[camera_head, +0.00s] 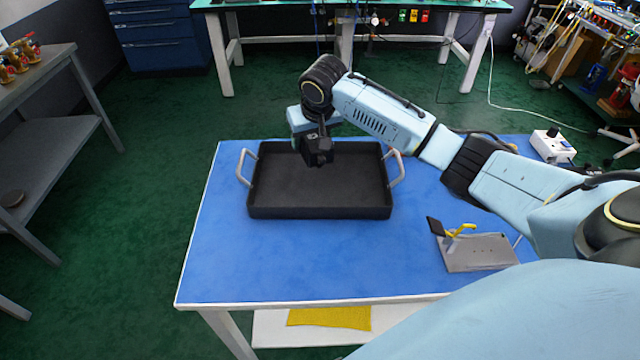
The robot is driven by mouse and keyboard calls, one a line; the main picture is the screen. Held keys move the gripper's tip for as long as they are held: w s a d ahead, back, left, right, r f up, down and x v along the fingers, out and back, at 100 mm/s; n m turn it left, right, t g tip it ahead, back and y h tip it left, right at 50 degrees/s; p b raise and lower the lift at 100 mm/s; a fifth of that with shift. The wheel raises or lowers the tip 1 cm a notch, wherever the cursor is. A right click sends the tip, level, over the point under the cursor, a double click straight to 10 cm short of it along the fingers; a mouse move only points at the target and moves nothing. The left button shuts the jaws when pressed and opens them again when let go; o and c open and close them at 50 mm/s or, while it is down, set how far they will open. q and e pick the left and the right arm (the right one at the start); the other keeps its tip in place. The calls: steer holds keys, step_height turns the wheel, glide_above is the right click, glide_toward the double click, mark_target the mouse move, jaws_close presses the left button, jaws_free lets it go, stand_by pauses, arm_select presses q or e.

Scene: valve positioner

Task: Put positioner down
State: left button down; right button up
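My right arm reaches in from the right, and its gripper (318,152) points down over the back part of a black tray (320,211). A dark blocky shape at its tip hangs over the tray; I cannot tell whether it is only the gripper's fingers or also a held positioner. The fingers' opening cannot be made out. The tray has a metal handle on each side, and its visible floor looks empty. I cannot identify a positioner with certainty. My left gripper is not in view.
The tray is on a blue-topped table (225,265). A metal plate with a yellow handle (478,252) lies at the right front, and a white box with a black knob (553,147) sits at the back right. The table's left and front areas are clear.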

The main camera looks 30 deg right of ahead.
steer(key=f, duration=0.3)
steer(key=f+b, duration=0.1)
steer(key=shift+w+d+f, duration=0.15)
steer(key=shift+d+f, duration=0.15)
steer(key=shift+f, duration=0.35)
step_height(320, 180, down, 4)
steer(key=shift+r+b, duration=0.1)
steer(key=shift+b, duration=0.3)
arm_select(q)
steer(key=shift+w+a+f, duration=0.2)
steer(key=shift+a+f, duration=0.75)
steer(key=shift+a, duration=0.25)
arm_select(e)
steer(key=shift+f, duration=0.45)
steer(key=shift+f, duration=0.1)
steer(key=o, duration=1.4)
steer(key=shift+f, duration=0.1)
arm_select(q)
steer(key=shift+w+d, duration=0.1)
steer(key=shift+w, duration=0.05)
